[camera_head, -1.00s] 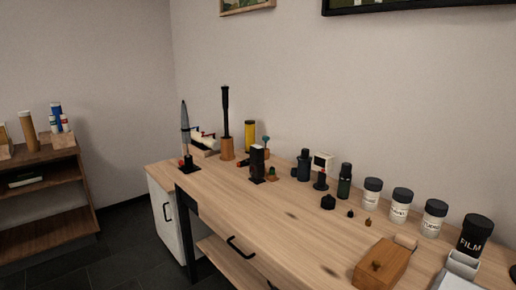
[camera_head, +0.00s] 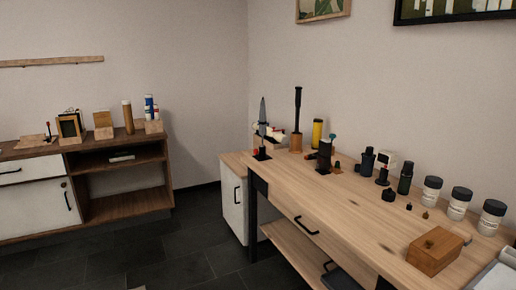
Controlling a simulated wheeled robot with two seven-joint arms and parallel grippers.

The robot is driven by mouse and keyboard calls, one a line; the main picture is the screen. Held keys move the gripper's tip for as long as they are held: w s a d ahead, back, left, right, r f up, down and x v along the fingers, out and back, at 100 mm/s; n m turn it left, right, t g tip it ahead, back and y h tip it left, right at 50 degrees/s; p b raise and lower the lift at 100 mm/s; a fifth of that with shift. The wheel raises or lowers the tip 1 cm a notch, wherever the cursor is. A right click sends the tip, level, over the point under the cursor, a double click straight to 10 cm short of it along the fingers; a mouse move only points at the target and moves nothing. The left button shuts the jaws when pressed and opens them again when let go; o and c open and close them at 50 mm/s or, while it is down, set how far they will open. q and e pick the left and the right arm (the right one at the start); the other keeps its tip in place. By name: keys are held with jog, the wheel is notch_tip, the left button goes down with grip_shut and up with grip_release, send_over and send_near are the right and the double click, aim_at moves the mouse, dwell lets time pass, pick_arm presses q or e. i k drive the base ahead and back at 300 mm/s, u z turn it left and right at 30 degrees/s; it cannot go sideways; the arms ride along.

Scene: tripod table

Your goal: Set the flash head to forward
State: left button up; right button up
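I cannot pick out the flash head for certain. A small white-framed block (camera_head: 387,158) stands among dark bottles toward the back of the wooden workbench (camera_head: 340,208); it may be the flash, but it is too small to tell which way it faces. A small dark upright piece with a red part (camera_head: 382,176) stands just in front of it and hides its lower part. A black upright block (camera_head: 325,155) stands farther left on the bench. Neither of my grippers is in view.
Dark bottles (camera_head: 405,178), several white jars (camera_head: 461,201) and a wooden box (camera_head: 434,250) stand on the bench. A tall black-topped tool (camera_head: 297,120) stands at its far end. A shelf unit (camera_head: 125,205) stands at left. The dark floor (camera_head: 170,258) between is clear.

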aim_at(325, 147)
jog(key=u, duration=0.75)
jog(key=i, duration=2.9)
jog(key=z, duration=1.1)
